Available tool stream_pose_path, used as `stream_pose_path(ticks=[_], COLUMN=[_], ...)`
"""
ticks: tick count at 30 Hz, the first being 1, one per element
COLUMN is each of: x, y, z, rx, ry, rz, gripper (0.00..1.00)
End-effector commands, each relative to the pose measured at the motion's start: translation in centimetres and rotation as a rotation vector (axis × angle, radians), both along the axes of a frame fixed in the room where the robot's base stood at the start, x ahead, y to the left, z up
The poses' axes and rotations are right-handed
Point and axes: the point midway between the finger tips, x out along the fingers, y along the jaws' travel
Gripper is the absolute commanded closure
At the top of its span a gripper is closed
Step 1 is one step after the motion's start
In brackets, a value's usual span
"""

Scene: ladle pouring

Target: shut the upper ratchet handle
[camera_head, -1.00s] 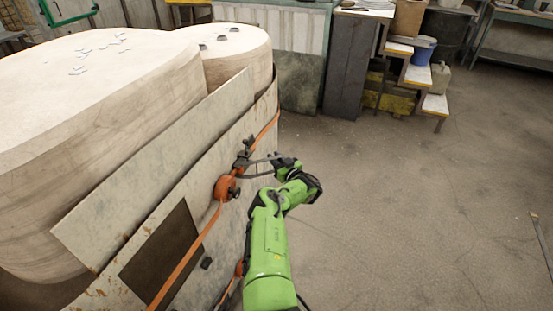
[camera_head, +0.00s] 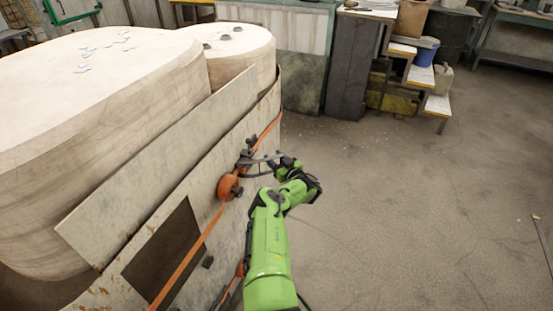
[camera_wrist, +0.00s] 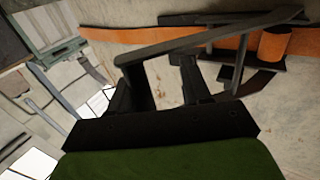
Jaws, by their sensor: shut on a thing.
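The upper ratchet (camera_head: 246,160) sits on an orange strap (camera_head: 190,256) along the metal side panel, above an orange strap roll (camera_head: 228,187). Its handle (camera_head: 262,158) sticks out from the panel toward my gripper (camera_head: 276,164). In the wrist view the handle (camera_wrist: 205,38) is a dark bar slanting across in front of my gripper (camera_wrist: 157,72). My gripper is shut on the handle near its outer end; the fingertips are partly hidden behind the bar. The ratchet's orange roll (camera_wrist: 275,43) shows at the upper right.
A large pale rounded block (camera_head: 110,140) stands behind the panel (camera_head: 235,160). A lower orange strap and ratchet part (camera_head: 238,270) is partly hidden by my arm. Steps with a blue bucket (camera_head: 423,50) stand at the back. The floor (camera_head: 420,200) to the right is open.

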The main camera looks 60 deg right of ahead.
Motion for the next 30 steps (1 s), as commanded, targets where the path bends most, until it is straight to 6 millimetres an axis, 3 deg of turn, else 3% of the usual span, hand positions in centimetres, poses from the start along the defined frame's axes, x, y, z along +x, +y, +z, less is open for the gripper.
stream_pose_path(ticks=[8,30], x=[0.2,-6.1], y=[0.1,-1.7], z=[0.0,0.0], rx=[0.001,-0.001], ry=[-0.003,0.004], rz=[0.006,-0.008], gripper=[0.58,0.58])
